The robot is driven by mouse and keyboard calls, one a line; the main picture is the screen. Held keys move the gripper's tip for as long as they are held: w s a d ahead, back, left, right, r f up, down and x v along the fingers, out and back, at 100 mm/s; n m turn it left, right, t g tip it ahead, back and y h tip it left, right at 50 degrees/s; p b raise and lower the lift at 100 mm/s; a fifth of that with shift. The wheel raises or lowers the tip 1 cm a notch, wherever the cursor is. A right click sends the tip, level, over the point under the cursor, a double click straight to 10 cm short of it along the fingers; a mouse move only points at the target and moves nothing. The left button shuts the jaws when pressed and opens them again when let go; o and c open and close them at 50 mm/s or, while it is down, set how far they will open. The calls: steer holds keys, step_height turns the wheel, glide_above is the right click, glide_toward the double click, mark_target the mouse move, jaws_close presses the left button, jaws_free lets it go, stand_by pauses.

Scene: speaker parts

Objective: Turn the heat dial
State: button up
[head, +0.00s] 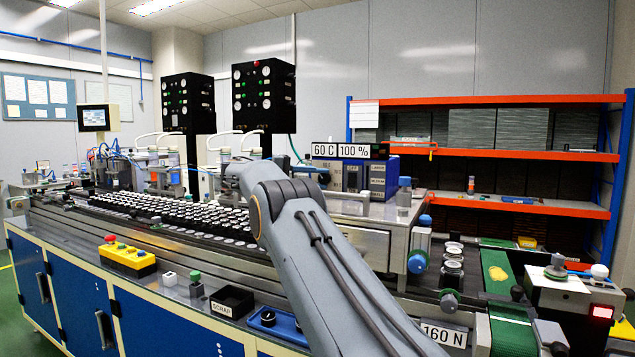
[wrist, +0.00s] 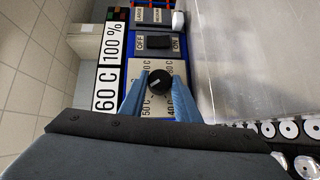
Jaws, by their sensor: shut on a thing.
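The heat dial (wrist: 159,84) is a round black knob with a pale pointer mark, on a light plate with temperature marks such as 40 C and 50 C around it. In the wrist view my gripper (wrist: 160,93) has one blue finger on each side of the dial and is shut on it. The display (wrist: 107,70) beside it reads 60 C and 100 %. The head view shows the same display (head: 340,151) on top of the blue control box (head: 350,176). My arm hides the dial and most of my gripper there.
An OFF/ON rocker switch (wrist: 158,46) sits close to the dial. A bare metal surface (wrist: 240,60) lies to the right of the box. Rows of small round parts (head: 180,212) fill the conveyor. An orange shelf rack (head: 490,155) stands behind.

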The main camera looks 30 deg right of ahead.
stand_by(0.3)
steer(key=o, duration=1)
steer(key=shift+o, duration=0.2)
steer(key=a, duration=0.2)
steer(key=a+b, duration=0.1)
steer(key=a, duration=0.1)
steer(key=w+a+b, duration=0.1)
steer(key=a, duration=0.1)
steer(key=shift+a+r, duration=0.1)
steer(key=shift+r, duration=0.05)
steer(key=shift+a+r+b, duration=0.2)
steer(key=shift+a+b, duration=0.15)
steer(key=shift+a, duration=0.4)
